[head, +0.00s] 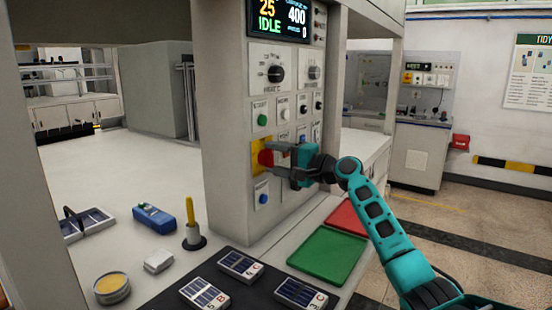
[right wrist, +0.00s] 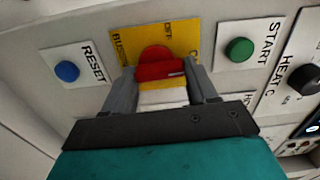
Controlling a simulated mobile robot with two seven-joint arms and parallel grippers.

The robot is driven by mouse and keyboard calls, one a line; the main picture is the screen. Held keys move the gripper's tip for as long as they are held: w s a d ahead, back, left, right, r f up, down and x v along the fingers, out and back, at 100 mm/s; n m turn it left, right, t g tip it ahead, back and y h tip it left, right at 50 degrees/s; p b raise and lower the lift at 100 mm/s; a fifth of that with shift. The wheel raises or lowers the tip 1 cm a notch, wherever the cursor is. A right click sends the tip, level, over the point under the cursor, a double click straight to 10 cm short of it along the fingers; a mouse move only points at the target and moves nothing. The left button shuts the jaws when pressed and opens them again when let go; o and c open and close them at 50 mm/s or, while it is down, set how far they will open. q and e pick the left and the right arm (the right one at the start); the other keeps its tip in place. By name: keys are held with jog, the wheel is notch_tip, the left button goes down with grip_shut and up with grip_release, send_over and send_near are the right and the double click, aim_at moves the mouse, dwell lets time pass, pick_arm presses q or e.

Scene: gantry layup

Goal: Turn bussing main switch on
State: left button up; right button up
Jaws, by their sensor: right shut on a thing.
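The bussing main switch is a red rotary handle (head: 265,157) on a yellow plate (head: 256,147) on the front of the grey control column. In the right wrist view the red handle (right wrist: 160,69) sits between my fingers, and its bar lies nearly level in that picture. The yellow plate (right wrist: 183,34) carries black lettering, partly hidden. My right gripper (head: 277,160) reaches in from the right and is shut on the handle; it also shows in the right wrist view (right wrist: 161,85). My left gripper is not in view.
A green start button (head: 262,119) and a blue reset button (head: 262,198) flank the plate. Black heater knobs (head: 276,73) and a display (head: 280,18) reading IDLE are above. Below stand a green tray (head: 327,254), a red tray (head: 346,217) and a yellow-handled tool (head: 190,215).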

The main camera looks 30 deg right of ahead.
jog(key=shift+m, duration=0.4)
jog(key=o, duration=1.1)
jog(key=shift+c, duration=0.2)
jog(key=shift+s, duration=0.1)
jog(key=b+v, duration=0.2)
jog(key=v, duration=1)
jog(key=shift+s+d, duration=0.2)
jog(key=shift+s, duration=0.15)
jog(key=shift+f, duration=0.1)
